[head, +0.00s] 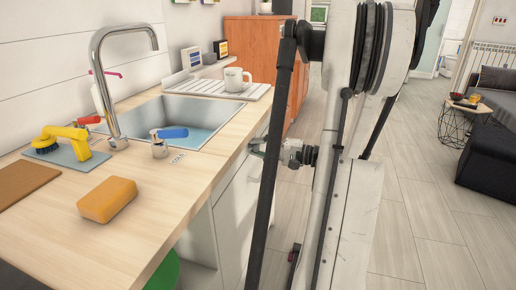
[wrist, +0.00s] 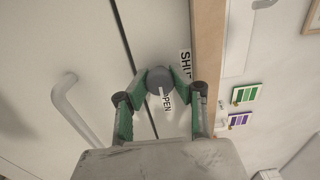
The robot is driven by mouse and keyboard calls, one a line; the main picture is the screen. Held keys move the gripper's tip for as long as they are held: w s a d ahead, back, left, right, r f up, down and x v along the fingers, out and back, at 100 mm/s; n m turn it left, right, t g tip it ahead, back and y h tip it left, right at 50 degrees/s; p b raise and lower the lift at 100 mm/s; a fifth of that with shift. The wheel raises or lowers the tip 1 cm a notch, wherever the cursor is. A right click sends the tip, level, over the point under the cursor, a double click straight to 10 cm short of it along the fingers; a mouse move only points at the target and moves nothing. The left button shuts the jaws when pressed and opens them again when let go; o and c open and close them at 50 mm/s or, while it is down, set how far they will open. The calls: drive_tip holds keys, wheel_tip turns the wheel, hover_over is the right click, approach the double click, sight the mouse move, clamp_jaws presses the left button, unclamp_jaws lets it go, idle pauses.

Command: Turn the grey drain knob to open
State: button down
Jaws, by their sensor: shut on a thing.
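The grey drain knob (wrist: 159,79) is round and sits on the white cabinet front just below the wooden counter edge. My gripper (wrist: 160,82) has its green fingers closed on the knob from both sides in the wrist view. An "OPEN" label (wrist: 168,102) lies beside the knob, its first letter hidden. A "SHUT" label (wrist: 185,62) lies on the counter-edge side, partly covered by a finger. A small pale mark shows on the knob near the "OPEN" letters; its exact direction is unclear. In the head view my gripper (head: 261,148) is at the cabinet front, and the knob cannot be made out.
A bar handle (wrist: 78,108) stands out from the cabinet front, left of my gripper. The counter edge (wrist: 208,55) runs close on the right. The sink (head: 205,115) holds water.

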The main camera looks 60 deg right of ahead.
drive_tip(key=c, duration=1.4)
unclamp_jaws()
drive_tip(key=shift+o, duration=0.2)
drive_tip(key=v, duration=1.2)
